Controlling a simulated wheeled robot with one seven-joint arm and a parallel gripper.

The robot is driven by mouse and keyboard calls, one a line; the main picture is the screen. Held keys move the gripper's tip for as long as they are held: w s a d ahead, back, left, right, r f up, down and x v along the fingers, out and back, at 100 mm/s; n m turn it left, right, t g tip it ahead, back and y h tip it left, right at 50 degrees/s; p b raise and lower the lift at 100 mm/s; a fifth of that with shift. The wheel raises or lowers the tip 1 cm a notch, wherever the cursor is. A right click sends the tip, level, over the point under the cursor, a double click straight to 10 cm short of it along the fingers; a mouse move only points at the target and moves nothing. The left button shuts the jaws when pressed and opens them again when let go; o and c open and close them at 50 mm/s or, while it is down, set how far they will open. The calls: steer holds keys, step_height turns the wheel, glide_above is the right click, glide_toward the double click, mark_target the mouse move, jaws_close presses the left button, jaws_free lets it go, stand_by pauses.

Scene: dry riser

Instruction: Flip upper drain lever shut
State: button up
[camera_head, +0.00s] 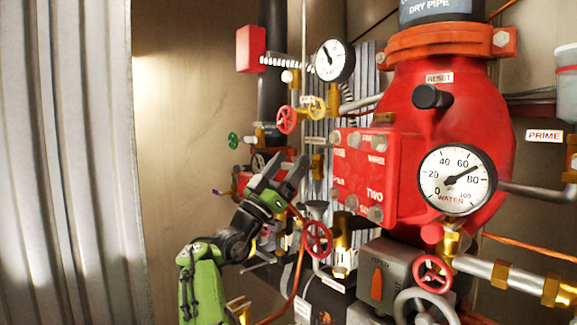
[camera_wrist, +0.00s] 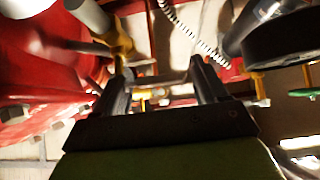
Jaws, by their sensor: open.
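My gripper (camera_head: 284,168) is open, with its two dark fingers pointing up and away toward the piping left of the red valve body. In the wrist view, the open fingers (camera_wrist: 162,76) have brass and grey pipework between and beyond their tips. I see nothing clearly clamped between them. I cannot tell for sure which fitting is the upper drain lever. A small lever with a purple tip (camera_head: 217,192) sticks out left of my gripper. My gripper and forearm hide part of the lower piping behind them.
The big red valve body (camera_head: 455,115) with its water gauge (camera_head: 457,180) stands right of my gripper. A red handwheel (camera_head: 318,239) is close to its right, another (camera_head: 287,120) is above, and a green handwheel (camera_head: 233,140) is upper left. Open space lies before the left wall.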

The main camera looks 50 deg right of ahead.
steer(key=b+v, duration=0.6)
steer(key=v, duration=0.5)
steer(key=shift+a+f, duration=0.3)
steer(key=shift+t, duration=0.3)
